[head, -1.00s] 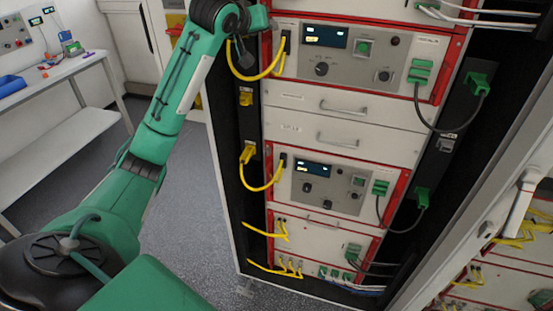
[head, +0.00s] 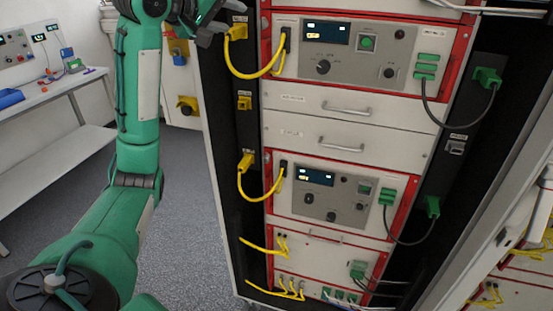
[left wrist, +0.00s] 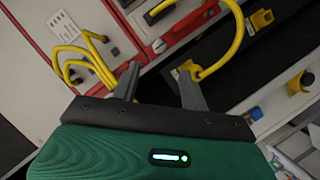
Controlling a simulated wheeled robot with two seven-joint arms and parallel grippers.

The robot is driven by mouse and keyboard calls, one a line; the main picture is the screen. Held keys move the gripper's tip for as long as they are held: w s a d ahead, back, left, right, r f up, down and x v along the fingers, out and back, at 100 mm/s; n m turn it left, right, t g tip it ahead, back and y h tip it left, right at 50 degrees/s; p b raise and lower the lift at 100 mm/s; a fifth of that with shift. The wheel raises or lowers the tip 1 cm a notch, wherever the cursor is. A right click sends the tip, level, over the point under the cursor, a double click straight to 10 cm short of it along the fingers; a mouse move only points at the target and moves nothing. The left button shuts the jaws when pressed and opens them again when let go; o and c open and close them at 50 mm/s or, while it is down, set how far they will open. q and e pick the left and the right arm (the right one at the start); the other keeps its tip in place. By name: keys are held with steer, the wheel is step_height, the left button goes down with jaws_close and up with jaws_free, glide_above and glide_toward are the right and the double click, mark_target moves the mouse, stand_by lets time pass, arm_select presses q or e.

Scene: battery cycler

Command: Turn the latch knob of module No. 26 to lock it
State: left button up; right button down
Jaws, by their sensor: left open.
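Two cycler modules with red frames show in the head view, an upper module (head: 365,88) and a lower module (head: 347,180). Each has a small display and dark round knobs, such as the upper module's left knob (head: 323,67) and right knob (head: 389,73), and the lower module's knob (head: 309,198). The number labels are too small to read, so I cannot tell which is No. 26. My left gripper (head: 222,20) is open and empty at the rack's upper left, close to a yellow plug (head: 237,32). In the left wrist view its fingers (left wrist: 160,86) are apart. My right gripper is out of view.
Yellow cables (head: 262,72) loop along the rack's left side. Grey cables with green plugs (head: 487,77) hang on its right. Drawers with handles (head: 345,108) separate the modules. A white bench (head: 52,85) stands at left. Open floor (head: 185,220) lies between bench and rack.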

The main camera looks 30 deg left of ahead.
arm_select(q)
steer(key=w+d+f+m+g, duration=0.1)
steer(key=w+f, duration=0.2)
steer(key=f, duration=1)
steer(key=w+d+f+m+g+p, duration=0.1)
steer(key=w+f, duration=0.3)
steer(key=f, duration=0.9)
steer(key=w+d+f+m+g+p, duration=0.1)
steer(key=w+d+f+g, duration=0.2)
steer(key=f, duration=1)
steer(key=shift+w+d+f+m, duration=0.15)
steer(key=shift+w+m, duration=0.05)
steer(key=shift+m, duration=0.1)
